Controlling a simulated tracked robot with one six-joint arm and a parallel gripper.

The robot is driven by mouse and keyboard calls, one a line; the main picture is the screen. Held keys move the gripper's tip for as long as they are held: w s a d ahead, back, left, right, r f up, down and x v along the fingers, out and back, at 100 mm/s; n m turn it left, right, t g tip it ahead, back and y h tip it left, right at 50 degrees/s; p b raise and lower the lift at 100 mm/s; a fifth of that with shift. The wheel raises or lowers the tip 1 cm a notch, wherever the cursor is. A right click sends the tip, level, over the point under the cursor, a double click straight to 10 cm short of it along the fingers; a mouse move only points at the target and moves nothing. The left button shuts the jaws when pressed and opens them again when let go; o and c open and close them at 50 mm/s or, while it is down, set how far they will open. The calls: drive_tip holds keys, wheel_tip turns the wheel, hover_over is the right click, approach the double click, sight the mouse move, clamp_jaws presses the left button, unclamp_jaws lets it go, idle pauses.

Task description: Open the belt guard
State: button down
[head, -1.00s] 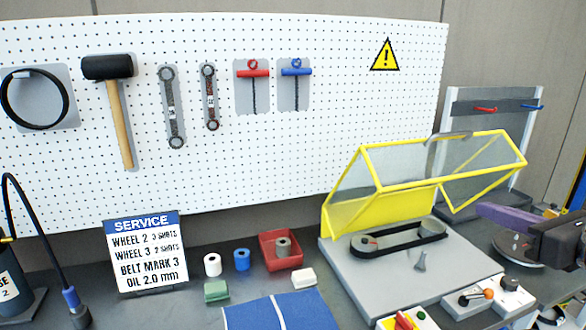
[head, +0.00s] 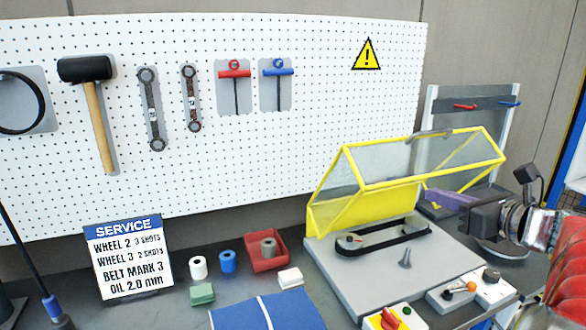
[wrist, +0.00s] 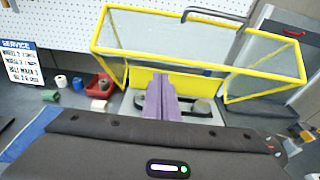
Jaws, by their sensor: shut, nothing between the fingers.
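The belt guard (head: 330,205) is a yellow frame with clear mesh-like panels. It stands swung up at the back of a grey base plate (head: 375,290), so the black belt (head: 385,243) below is uncovered. Its grey handle (head: 430,134) is on the top edge, and shows in the wrist view too (wrist: 215,14). My gripper (head: 432,197) has purple fingers, shut and empty, to the right of the belt and below the raised frame. In the wrist view the fingers (wrist: 163,93) point toward the guard, overlapping the belt; I cannot tell the exact gap.
A control box with knobs (head: 470,290) and a red-yellow switch (head: 388,318) sit at the front of the plate. A grey stand (head: 475,108) rises behind.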

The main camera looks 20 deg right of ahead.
sight(413, 176)
drive_tip(key=shift+w+a+r, duration=0.1)
drive_tip(key=shift+w+r, duration=0.15)
drive_tip(key=shift+w, duration=0.6)
drive_tip(key=shift+w+d+r, duration=0.1)
drive_tip(key=shift+w+r, duration=0.2)
drive_tip(key=shift+w, duration=0.6)
drive_tip(key=shift+w+a+r, duration=0.1)
drive_tip(key=shift+w+r, duration=0.15)
drive_tip(key=shift+w, duration=0.6)
